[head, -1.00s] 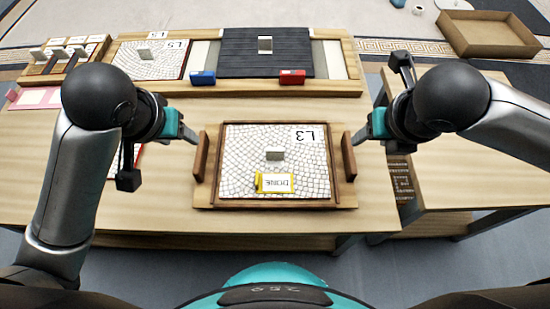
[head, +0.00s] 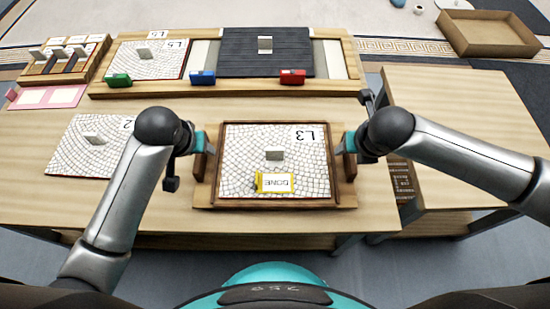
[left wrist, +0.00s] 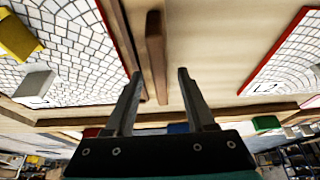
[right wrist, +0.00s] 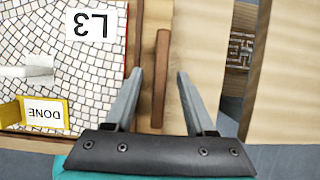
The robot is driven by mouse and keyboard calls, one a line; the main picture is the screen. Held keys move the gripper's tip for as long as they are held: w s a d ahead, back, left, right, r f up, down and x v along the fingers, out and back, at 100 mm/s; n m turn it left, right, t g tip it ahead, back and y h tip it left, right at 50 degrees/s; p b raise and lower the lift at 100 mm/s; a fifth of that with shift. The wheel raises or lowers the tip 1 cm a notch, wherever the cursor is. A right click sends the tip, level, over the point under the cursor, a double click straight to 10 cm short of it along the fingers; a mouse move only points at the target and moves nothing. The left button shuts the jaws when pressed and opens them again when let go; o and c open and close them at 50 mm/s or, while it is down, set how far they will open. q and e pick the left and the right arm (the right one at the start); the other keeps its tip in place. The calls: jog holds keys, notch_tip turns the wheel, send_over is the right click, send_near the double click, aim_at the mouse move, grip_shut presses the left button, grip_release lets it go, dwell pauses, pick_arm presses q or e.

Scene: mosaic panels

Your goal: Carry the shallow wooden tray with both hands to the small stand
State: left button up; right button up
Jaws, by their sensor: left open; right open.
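The shallow wooden tray (head: 344,203) sits on the workbench and holds a white mosaic panel (head: 240,180) marked L3, with a grey knob and a yellow DONE tag (head: 275,183). My left gripper (head: 208,150) is open at the tray's left handle. In the left wrist view that handle (left wrist: 156,50) lies between the spread fingers. My right gripper (head: 342,150) is open at the right handle. In the right wrist view that handle (right wrist: 160,75) lies between the spread fingers. A lower wooden stand (head: 470,110) is at the right.
A wooden rack at the back holds a panel (head: 150,58), a dark slatted piece (head: 265,60) and green, blue and red tags. Another panel (head: 80,150) lies left, partly behind my left arm. A box (head: 490,35) stands at the far right.

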pick_arm(q)
jog(key=shift+w+f, duration=0.15)
jog(key=shift+f, duration=0.15)
pick_arm(e)
jog(key=shift+w+f, duration=0.15)
jog(key=shift+f, duration=0.15)
pick_arm(q)
grip_shut()
pick_arm(e)
grip_shut()
jog(key=shift+r, duration=0.1)
dwell(0.8)
